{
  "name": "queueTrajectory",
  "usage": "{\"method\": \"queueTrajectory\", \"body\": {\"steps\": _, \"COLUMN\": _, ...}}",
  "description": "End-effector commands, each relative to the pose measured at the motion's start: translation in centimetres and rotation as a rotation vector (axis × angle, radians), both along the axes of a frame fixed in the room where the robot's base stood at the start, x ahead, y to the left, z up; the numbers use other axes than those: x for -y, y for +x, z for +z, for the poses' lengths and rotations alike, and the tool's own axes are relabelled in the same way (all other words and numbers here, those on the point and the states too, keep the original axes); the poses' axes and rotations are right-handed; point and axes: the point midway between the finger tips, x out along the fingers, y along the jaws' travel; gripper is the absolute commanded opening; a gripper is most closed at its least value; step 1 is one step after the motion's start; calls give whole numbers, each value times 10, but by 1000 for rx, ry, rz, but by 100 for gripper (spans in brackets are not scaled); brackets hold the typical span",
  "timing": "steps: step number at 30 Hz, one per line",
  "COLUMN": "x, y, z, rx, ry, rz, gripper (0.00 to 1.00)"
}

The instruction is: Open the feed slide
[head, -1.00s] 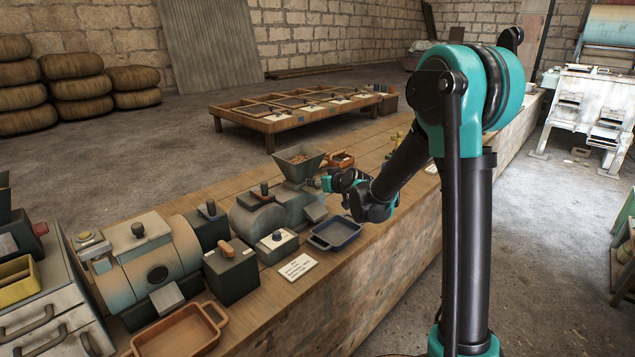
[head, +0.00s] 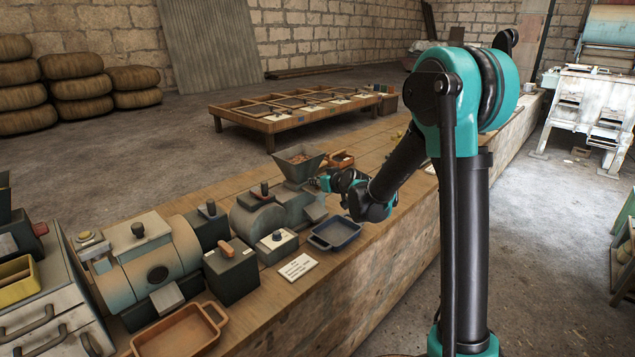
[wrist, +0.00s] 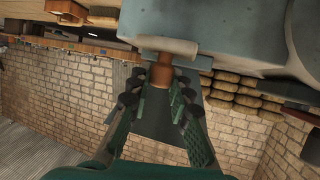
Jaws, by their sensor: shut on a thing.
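The grey mill (head: 262,212) with a square hopper (head: 299,163) on top stands on the long workbench. My gripper (head: 322,184) is at the right side of the mill, just below the hopper, and is small and partly hidden in the head view. In the wrist view my gripper (wrist: 158,90) has its two fingers on either side of a copper-brown handle (wrist: 160,72), shut on it. The handle sticks out from a blue-grey machine body (wrist: 220,28). The slide's plate cannot be clearly made out, so how far it stands out is hard to tell.
A dark blue tray (head: 335,234) sits on the bench in front of the mill. A small switch box (head: 277,246), a dark lever box (head: 232,272) and a motor-like machine (head: 150,262) stand to the left. A white label card (head: 298,267) lies near the bench edge.

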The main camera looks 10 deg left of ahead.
Motion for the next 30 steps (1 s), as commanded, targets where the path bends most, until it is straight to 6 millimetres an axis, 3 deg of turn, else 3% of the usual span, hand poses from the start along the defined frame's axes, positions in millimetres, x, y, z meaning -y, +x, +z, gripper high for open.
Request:
{"method": "queueTrajectory", "body": {"steps": 10, "x": 24, "y": -18, "z": 0, "rx": 0, "ry": 0, "rz": -1, "gripper": 0}}
{"method": "queueTrajectory", "body": {"steps": 18, "x": 25, "y": -19, "z": 0, "rx": 0, "ry": 0, "rz": 0, "gripper": 0}}
{"method": "queueTrajectory", "body": {"steps": 19, "x": 25, "y": -19, "z": 0, "rx": 0, "ry": 0, "rz": 0, "gripper": 23}}
{"method": "queueTrajectory", "body": {"steps": 23, "x": 24, "y": -19, "z": 0, "rx": 0, "ry": 0, "rz": 0, "gripper": 39}}
{"method": "queueTrajectory", "body": {"steps": 30, "x": 24, "y": -19, "z": 0, "rx": 0, "ry": 0, "rz": 0, "gripper": 41}}
